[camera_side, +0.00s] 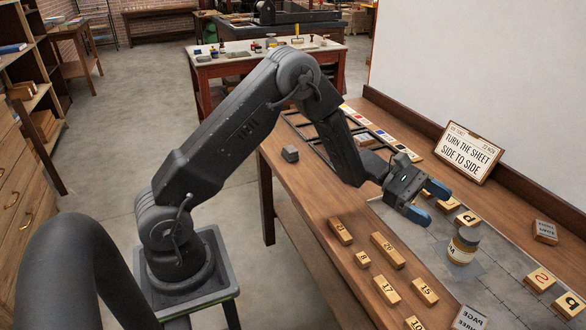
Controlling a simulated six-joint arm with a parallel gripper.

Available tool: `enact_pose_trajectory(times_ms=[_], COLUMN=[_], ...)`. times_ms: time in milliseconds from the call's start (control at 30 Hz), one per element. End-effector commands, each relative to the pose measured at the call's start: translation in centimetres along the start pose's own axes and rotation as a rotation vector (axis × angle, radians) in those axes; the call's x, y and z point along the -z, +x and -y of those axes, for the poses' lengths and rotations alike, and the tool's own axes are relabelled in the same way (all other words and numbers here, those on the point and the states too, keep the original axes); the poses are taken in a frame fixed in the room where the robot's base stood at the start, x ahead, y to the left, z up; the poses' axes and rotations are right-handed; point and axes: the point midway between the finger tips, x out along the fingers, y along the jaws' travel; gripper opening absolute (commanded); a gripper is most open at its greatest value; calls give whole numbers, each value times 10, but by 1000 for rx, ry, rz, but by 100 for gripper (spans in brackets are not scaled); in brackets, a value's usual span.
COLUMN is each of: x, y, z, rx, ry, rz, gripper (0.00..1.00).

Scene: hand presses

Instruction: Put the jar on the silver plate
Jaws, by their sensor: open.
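The jar (462,248) is short and pale with a dark grey lid and dark lettering on its side. It stands upright on a grey, silver-looking surface (497,266) set in the wooden bench. A slightly lighter patch (478,268) shows around its foot; I cannot tell whether this patch or the larger grey surface is the silver plate. My gripper (428,201) has blue fingertips spread apart, with nothing between them. It is up and to the left of the jar in the picture, apart from it.
Lettered wooden blocks (541,279) stand on the grey surface right of the jar, and two more blocks (467,219) are close behind it. Several numbered blocks (387,290) lie on the wood at the front. A sign (470,152) leans at the back.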

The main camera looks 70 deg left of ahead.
Motion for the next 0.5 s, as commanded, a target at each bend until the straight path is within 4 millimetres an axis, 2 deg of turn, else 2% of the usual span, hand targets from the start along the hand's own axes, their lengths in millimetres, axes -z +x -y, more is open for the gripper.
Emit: enact_pose_trajectory(times_ms=[33, 200, 300, 500], x=[-32, -102, -132, -168], y=[0, -10, -24, -66], z=[11, 61, 94, 155], rx=[75, 319, 450, 682], ry=[90, 382, 564, 938], rz=[-28, -156, -244, -454], gripper=[80, 80, 80, 80])
